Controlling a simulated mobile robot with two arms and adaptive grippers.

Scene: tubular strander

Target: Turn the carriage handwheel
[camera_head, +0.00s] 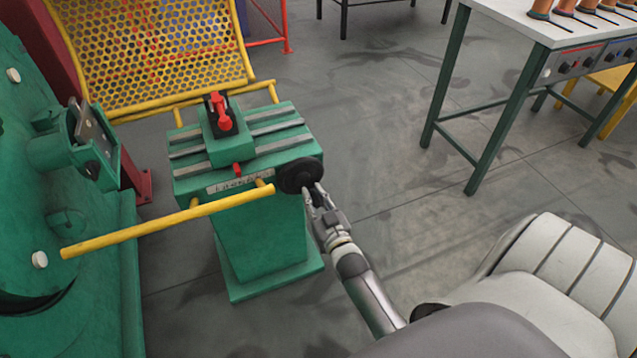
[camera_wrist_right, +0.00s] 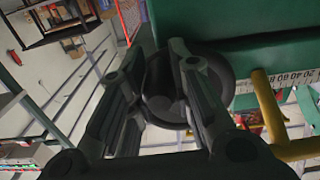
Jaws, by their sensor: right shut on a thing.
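The carriage handwheel (camera_head: 299,175) is a black disc on the right side of the green carriage stand (camera_head: 262,232). My right gripper (camera_head: 313,190) reaches it from the front right and is shut on it. In the right wrist view, the fingers of my right gripper (camera_wrist_right: 160,60) sit on either side of the dark handwheel (camera_wrist_right: 222,90), overlapping it. The exact contact of the fingertips is partly hidden. A scale with numbers (camera_head: 232,185) runs along the front of the carriage stand. My left gripper does not show.
A yellow bar (camera_head: 165,222) crosses in front of the stand. A yellow mesh guard (camera_head: 150,50) stands behind it. A red lever (camera_head: 221,110) tops the carriage. The green machine (camera_head: 60,250) fills the left. A white-topped table (camera_head: 545,30) stands back right, with clear floor between.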

